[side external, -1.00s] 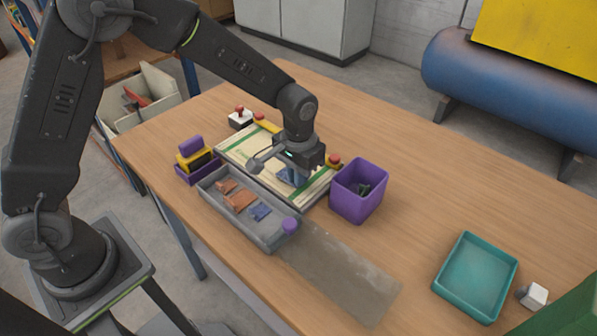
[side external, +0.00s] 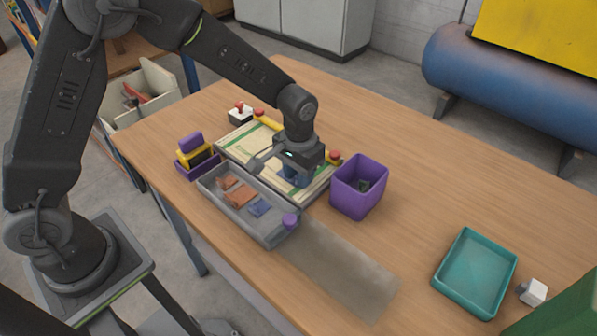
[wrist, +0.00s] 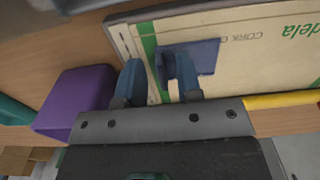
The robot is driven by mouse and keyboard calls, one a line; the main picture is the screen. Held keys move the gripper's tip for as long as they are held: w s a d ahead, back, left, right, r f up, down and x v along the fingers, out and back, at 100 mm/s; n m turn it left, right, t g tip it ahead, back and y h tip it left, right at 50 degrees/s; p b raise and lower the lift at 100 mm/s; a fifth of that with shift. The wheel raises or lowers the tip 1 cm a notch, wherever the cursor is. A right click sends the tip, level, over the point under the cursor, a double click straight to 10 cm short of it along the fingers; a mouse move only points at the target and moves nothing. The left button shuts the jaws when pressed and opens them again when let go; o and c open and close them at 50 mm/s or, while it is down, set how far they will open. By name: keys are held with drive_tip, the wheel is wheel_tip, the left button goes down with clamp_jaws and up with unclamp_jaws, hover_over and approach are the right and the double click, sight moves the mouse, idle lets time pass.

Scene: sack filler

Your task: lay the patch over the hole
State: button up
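The cream sack with green stripes (side external: 243,146) lies flat on the table, and it fills the upper right of the wrist view (wrist: 262,45). A dark blue patch (wrist: 207,54) lies on the sack beside a green stripe, partly behind my right finger. My gripper (wrist: 158,66) is low over the sack, its two blue fingers apart. A small blue upright piece shows between them, close to the right finger; I cannot tell whether it belongs to the patch. No hole shows; anything under the patch is hidden.
A grey tray (side external: 217,196) in front of the sack holds brown patches (side external: 240,194) and a blue patch (side external: 259,208). A purple bin (side external: 356,197) stands close to the right. The table's right middle is clear.

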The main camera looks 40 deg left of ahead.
drive_tip(key=shift+o, duration=0.2)
wheel_tip(320, 180, up, 14)
drive_tip(key=s+a+r+t, duration=0.2)
drive_tip(key=s+a+r, duration=0.3)
drive_tip(key=s+r, duration=0.3)
drive_tip(key=s+a+t, duration=0.1)
drive_tip(key=s+a, duration=0.1)
drive_tip(key=s, duration=0.4)
drive_tip(key=s+a+f+t, duration=0.1)
drive_tip(key=s+a+t, duration=0.1)
drive_tip(key=s, duration=0.5)
drive_tip(key=shift+s+a+f+t, duration=0.2)
drive_tip(key=shift+a+f+t, duration=0.05)
drive_tip(key=shift+t, duration=0.05)
idle(0.6)
